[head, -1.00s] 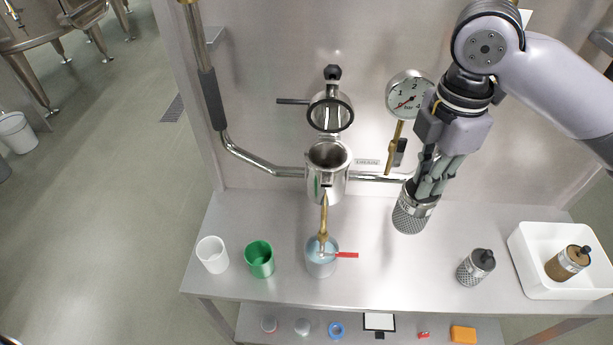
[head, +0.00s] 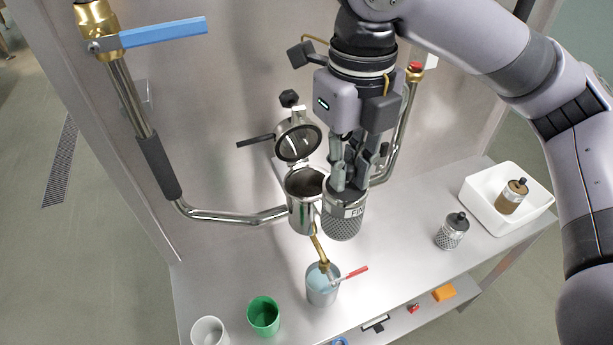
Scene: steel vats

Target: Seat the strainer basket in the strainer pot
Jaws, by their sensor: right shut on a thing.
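The strainer basket (head: 342,219) is a grey perforated cylinder with a lettered band near its top. My right gripper (head: 347,184) is shut on its top and holds it upright, above the bench and just right of the strainer pot. The strainer pot (head: 301,213) is a steel cylinder on the pipe with its mouth open. Its round lid (head: 298,143) is swung up behind the mouth. The basket overlaps the pot's right edge in the picture; I cannot tell whether they touch. My left gripper is not in view.
A green cup (head: 263,316), a white cup (head: 208,332), another mesh basket (head: 451,232) and a white tray (head: 480,211) holding a brownish basket stand on the bench.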

